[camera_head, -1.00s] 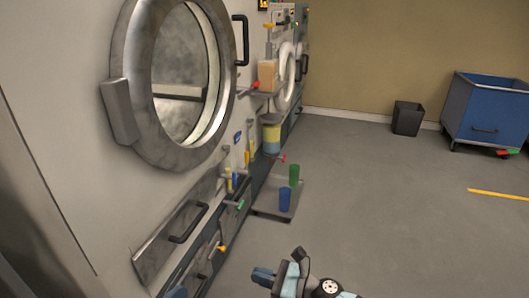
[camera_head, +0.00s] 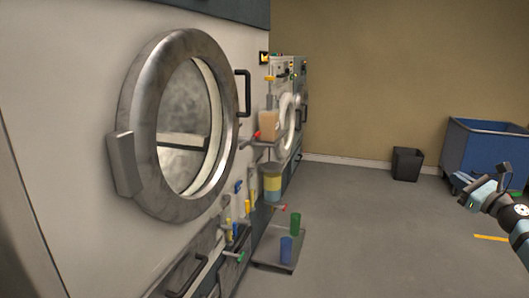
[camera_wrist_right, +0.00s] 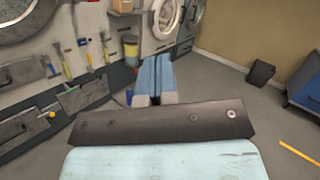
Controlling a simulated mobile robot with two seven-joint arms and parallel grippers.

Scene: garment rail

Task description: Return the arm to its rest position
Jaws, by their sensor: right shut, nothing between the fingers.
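My right gripper (camera_head: 463,189) is at the right edge of the head view, raised over the floor in front of the blue cart. In the right wrist view its two light-blue fingers (camera_wrist_right: 154,78) lie together with nothing between them. It touches nothing that I can see. My left gripper is in neither view.
A large machine with a round door (camera_head: 180,125) stands at the left. A floor tray (camera_head: 276,262) holds a blue cup (camera_head: 286,250) and a green cup (camera_head: 295,224). A dark bin (camera_head: 407,164) and a blue cart (camera_head: 480,140) stand by the back wall. The middle floor is clear.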

